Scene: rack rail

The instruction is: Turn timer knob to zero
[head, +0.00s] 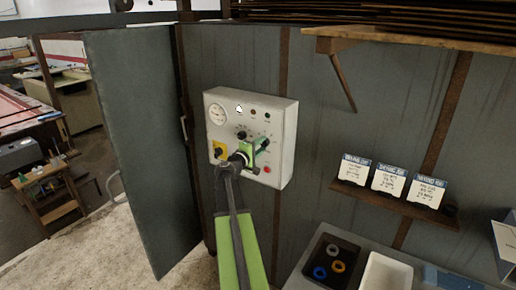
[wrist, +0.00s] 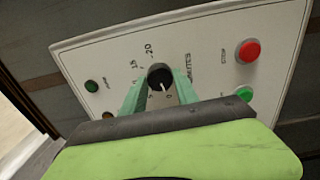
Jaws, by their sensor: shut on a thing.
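The timer knob (wrist: 160,76) is a round black knob with a white pointer line, seen in the wrist view on a white control panel (wrist: 215,60). Printed numbers, including 15 and 20, sit around it, with the word MINUTES beside it. The pointer line points down in the wrist picture, toward my gripper's body. My gripper (wrist: 160,88) has its green fingers on both sides of the knob, shut on it.
The panel also carries a gauge (head: 216,115), a yellow plate (head: 218,149) with a black switch, small lamps and a red button (head: 267,169). A shelf (head: 395,200) with cards is at right, above a black tray (head: 312,255) of rings and a white bin (head: 385,273).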

